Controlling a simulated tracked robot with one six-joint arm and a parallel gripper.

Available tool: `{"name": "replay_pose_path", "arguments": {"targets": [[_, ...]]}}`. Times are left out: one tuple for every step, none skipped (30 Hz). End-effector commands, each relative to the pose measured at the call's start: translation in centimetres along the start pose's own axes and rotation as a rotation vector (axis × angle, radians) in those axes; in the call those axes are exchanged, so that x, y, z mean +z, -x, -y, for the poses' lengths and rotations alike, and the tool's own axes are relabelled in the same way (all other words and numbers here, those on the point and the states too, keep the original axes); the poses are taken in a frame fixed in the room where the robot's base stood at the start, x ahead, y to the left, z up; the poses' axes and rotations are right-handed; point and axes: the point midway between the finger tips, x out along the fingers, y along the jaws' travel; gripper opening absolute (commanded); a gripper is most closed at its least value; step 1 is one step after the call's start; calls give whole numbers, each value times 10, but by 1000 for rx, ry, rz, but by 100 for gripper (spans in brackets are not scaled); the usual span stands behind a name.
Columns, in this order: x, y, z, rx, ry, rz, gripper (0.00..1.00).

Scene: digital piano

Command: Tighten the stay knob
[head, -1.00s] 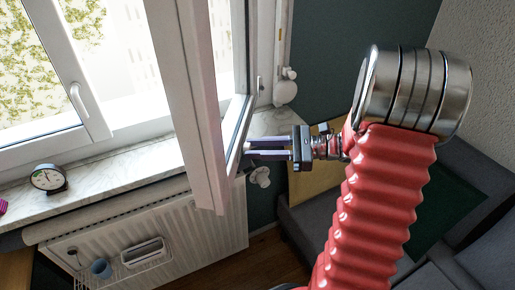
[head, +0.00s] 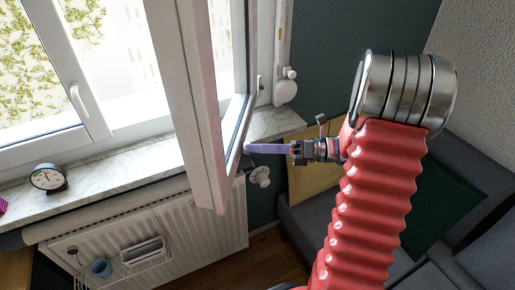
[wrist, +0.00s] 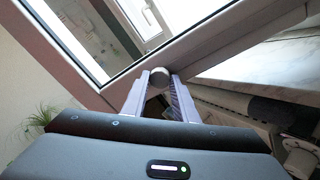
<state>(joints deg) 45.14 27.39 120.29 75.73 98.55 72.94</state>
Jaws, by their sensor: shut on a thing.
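The stay knob (wrist: 159,76) is a small round grey knob at the lower edge of the open window sash (head: 196,120). In the wrist view it sits between the two pale lilac fingertips of my gripper (wrist: 160,82), which touch it from both sides. My gripper is shut on it. In the head view my gripper (head: 247,149) reaches leftward to the sash's lower corner, its fingers lined up one behind the other.
A marble sill (head: 120,186) runs below the window, with a round clock (head: 48,178) at left. A white radiator (head: 205,225) with a rack stands underneath. A grey sofa (head: 320,225) is at lower right. A plant (wrist: 40,118) shows in the wrist view.

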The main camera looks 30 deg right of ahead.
Motion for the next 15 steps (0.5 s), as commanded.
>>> {"name": "replay_pose_path", "arguments": {"targets": [[-2, 0, 2, -2, -22, -2, 4], [-2, 0, 2, -1, -32, -1, 4], [-2, 0, 2, 0, -43, 0, 4], [-2, 0, 2, 0, -50, 1, 4], [-2, 0, 2, 0, -56, 2, 4], [-2, 0, 2, 1, -62, 2, 4], [-2, 0, 2, 1, -66, 3, 4], [-2, 0, 2, 1, -68, 3, 4], [-2, 0, 2, 1, -70, 3, 4], [-2, 0, 2, 2, -71, 4, 4], [-2, 0, 2, 2, -72, 4, 4], [-2, 0, 2, 2, -72, 4, 4], [-2, 0, 2, 1, -72, 4, 4], [-2, 0, 2, 1, -72, 4, 4], [-2, 0, 2, 1, -71, 4, 4]]}}
